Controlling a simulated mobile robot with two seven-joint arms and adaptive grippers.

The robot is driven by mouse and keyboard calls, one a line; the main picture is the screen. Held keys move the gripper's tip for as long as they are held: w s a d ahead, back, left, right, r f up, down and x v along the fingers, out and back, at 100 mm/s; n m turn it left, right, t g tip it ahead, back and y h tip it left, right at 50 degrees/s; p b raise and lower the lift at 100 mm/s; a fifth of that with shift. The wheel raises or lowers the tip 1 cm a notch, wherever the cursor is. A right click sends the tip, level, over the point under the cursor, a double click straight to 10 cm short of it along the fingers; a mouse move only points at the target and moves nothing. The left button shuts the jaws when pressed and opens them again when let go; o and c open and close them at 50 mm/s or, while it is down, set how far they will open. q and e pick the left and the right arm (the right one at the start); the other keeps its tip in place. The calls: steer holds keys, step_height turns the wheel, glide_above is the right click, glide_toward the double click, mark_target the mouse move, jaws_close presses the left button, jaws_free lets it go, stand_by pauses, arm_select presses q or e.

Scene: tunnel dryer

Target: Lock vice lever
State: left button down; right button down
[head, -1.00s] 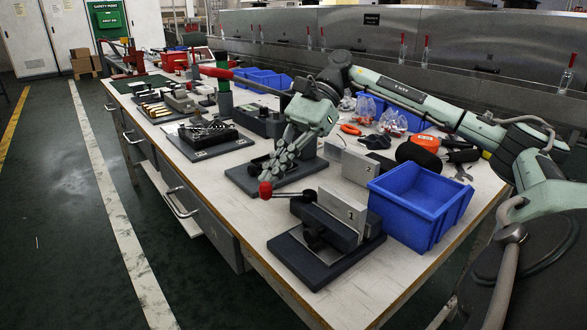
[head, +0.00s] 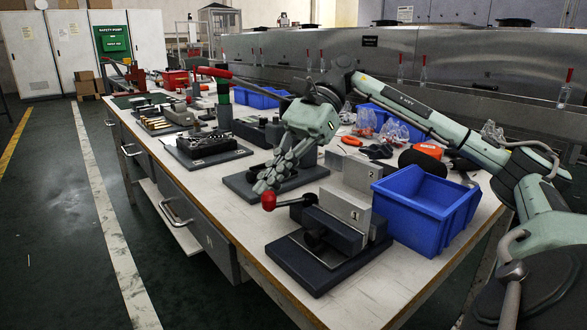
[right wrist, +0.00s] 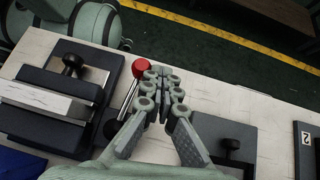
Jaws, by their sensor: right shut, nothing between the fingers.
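The nearest vice, marked 1, stands on a dark base plate (head: 318,275) at the near end of the bench. Its lever (head: 290,202) ends in a red knob (head: 268,200) and sticks out to the left, nearly level. My right gripper (head: 264,186) is shut and empty, its fingertips right at the knob. In the right wrist view, the red knob (right wrist: 141,67) lies just left of the fingertips (right wrist: 164,76), and the metal lever (right wrist: 128,98) runs down from it. Contact cannot be told for certain. My left gripper is not in view.
A blue bin (head: 425,208) stands right of the vice. A second vice plate (head: 240,188) lies behind, partly under my right arm. More fixtures, tools and bags crowd the bench. The floor (head: 60,230) left of the bench is clear.

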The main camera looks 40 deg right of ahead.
stand_by(0.7)
steer(key=shift+d+r, duration=0.2)
steer(key=shift+r, duration=0.05)
steer(key=v, duration=0.2)
steer(key=shift+d+r, duration=0.25)
steer(key=d, duration=1.2)
steer(key=shift+s+f, duration=0.15)
steer(key=shift+a, duration=0.1)
